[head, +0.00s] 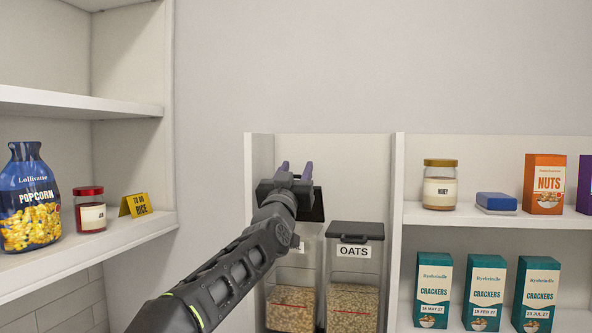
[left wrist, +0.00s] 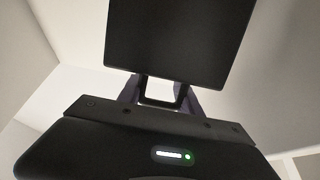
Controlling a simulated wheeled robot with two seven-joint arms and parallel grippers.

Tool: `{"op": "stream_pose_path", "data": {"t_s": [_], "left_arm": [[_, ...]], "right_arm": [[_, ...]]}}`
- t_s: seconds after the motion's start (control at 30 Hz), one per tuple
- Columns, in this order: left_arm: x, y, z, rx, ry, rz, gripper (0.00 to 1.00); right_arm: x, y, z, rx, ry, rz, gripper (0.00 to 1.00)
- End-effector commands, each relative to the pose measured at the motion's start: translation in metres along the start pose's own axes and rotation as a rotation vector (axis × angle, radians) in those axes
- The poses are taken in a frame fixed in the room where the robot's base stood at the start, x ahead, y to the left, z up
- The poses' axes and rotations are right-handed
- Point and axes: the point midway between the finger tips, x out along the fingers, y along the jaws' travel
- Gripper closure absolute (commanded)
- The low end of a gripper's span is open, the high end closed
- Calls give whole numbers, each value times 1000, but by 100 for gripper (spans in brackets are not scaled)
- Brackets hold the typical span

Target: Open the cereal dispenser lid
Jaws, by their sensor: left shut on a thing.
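Two clear cereal dispensers stand in the white shelf bay. The left dispenser (head: 291,306) holds grain up to about a red line, and my arm covers part of it. Its dark lid (head: 316,208) is swung up, steeply tilted, above the container. My left gripper (head: 294,172) is at the lid and shut on the lid's handle. In the left wrist view the square black lid (left wrist: 180,40) fills the top, and its loop handle (left wrist: 162,102) sits between the fingers. The right dispenser (head: 353,290), labelled OATS, has its black lid (head: 355,231) down flat. My right gripper is not in view.
The bay has a white side panel (head: 397,230) on the right. Beyond it, shelves hold a honey jar (head: 440,185), a nuts box (head: 544,184) and several cracker boxes (head: 433,290). Left shelves hold popcorn (head: 29,200) and a red-lidded jar (head: 90,212). Space above the bay is free.

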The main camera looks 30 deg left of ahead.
Motion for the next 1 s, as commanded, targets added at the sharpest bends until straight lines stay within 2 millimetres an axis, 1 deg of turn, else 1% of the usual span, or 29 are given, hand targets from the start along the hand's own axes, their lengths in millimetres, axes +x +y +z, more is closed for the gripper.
{"op": "stream_pose_path", "data": {"t_s": [0.03, 0.83, 0.87, 1.0], "left_arm": [[0, 1, 19, 5, -32, 5, 100], [0, 0, 19, 6, -33, 3, 100], [0, 0, 19, 6, -33, 3, 58], [0, 1, 19, 6, -32, 4, 47]], "right_arm": [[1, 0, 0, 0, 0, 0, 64], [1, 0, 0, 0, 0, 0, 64], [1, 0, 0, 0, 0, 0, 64], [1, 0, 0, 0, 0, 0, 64]]}}
